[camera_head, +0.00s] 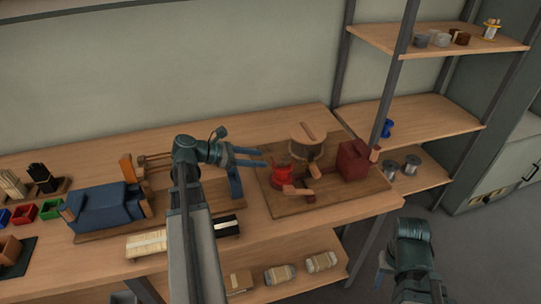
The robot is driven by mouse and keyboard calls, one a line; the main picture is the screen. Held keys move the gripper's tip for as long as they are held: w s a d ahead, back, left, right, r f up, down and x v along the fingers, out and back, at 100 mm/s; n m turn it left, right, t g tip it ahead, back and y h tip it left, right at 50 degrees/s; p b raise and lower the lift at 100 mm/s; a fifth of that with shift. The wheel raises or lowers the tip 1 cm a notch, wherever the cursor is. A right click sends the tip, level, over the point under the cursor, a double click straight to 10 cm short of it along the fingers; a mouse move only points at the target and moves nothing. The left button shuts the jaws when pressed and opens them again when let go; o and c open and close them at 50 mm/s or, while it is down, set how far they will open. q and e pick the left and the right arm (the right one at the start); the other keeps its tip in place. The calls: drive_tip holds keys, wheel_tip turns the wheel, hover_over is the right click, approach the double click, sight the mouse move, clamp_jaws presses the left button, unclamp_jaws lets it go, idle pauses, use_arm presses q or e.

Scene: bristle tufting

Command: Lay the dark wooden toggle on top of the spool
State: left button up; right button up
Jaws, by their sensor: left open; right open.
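A short reddish-brown wooden piece (308,130), which looks like the toggle, lies across the flat top of a round drum with a pale wooden top (296,139), which looks like the spool. The drum stands at the back of a wooden board. My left gripper (265,157) is open, its blue fingers pointing right, with nothing seen between them. It is left of the drum and apart from the toggle in the picture. My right gripper (383,272) is low at the right, off the bench front, partly hidden by its own arm.
The board (330,203) also carries a red pot-like thing (281,175), small wooden pieces (298,190) and a dark red block (353,160). A blue machine (108,207) stands left. Shelves (425,124) with metal spools (412,163) stand right.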

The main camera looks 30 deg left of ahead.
use_arm(q)
drive_tip(key=p+v, duration=0.1)
drive_tip(key=v, duration=0.5)
drive_tip(key=shift+r+p, duration=0.1)
drive_tip(key=shift+p, duration=0.25)
use_arm(e)
wheel_tip(320, 180, up, 2)
drive_tip(key=shift+r, duration=0.2)
